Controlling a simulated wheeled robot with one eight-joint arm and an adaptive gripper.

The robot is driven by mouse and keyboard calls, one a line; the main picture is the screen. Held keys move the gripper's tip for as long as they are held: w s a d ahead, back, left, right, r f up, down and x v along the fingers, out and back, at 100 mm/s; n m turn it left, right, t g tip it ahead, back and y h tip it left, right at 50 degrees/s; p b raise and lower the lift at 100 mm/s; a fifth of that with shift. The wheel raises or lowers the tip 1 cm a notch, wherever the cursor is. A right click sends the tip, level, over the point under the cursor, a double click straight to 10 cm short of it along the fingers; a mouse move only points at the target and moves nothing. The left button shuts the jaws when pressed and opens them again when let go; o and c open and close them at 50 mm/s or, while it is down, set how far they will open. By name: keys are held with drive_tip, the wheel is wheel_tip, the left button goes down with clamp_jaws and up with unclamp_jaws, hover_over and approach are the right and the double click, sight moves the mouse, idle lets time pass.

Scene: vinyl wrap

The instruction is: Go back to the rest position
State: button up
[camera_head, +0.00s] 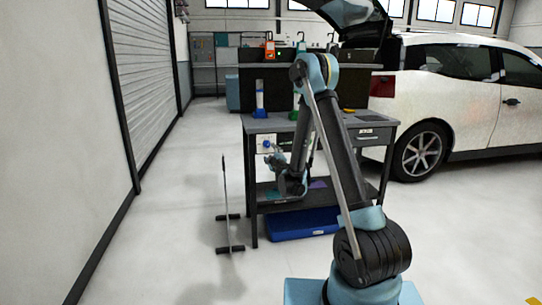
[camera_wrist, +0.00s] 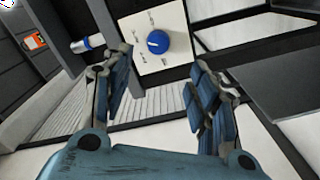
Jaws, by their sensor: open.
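My gripper (camera_wrist: 158,100) is open and empty in the wrist view, its two blue-padded fingers spread apart. A white panel with a blue round knob (camera_wrist: 158,42) shows beyond the fingertips, apart from them. In the head view my arm reaches forward and bends down in front of the workbench (camera_head: 262,122). The gripper end hangs near the bench's left front, by the blue knob (camera_head: 267,144); its fingers are too small there to make out.
A blue bottle (camera_head: 260,100) and an orange item (camera_head: 270,46) stand at the bench. A blue bin (camera_head: 300,226) lies under it. A thin upright stand (camera_head: 226,200) is left of the bench. A white car (camera_head: 455,100) is at the right. The floor at left is clear.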

idle(0.3)
drive_tip(key=s+d+r+m+g+h, duration=0.1)
drive_tip(key=s+d+r+m+h, duration=0.25)
drive_tip(key=d, duration=0.35)
drive_tip(key=s+d+r+m+g+h, duration=0.15)
drive_tip(key=d+r, duration=0.25)
drive_tip(key=d, duration=0.4)
drive_tip(key=s+d+r+m+g+h, duration=0.1)
drive_tip(key=s+d+r+m+h, duration=0.25)
drive_tip(key=d, duration=0.35)
drive_tip(key=s+d+m+g, duration=0.2)
drive_tip(key=s+d, duration=0.2)
drive_tip(key=s, duration=0.4)
drive_tip(key=s+d+m+g, duration=0.2)
drive_tip(key=s+d, duration=0.3)
drive_tip(key=s, duration=0.2)
drive_tip(key=s+a+f+g+y, duration=0.1)
drive_tip(key=s+f+g, duration=0.1)
drive_tip(key=s, duration=0.9)
drive_tip(key=s+f+m+g+y, duration=0.1)
drive_tip(key=s+f+g, duration=0.2)
drive_tip(key=s, duration=0.7)
drive_tip(key=s+a+f+m+g+y, duration=0.1)
drive_tip(key=s+f+g, duration=0.1)
drive_tip(key=s+f, duration=0.4)
drive_tip(key=s, duration=0.5)
drive_tip(key=shift+s+a+g, duration=0.3)
drive_tip(key=shift+s+g, duration=0.05)
drive_tip(key=shift+m+y, duration=0.25)
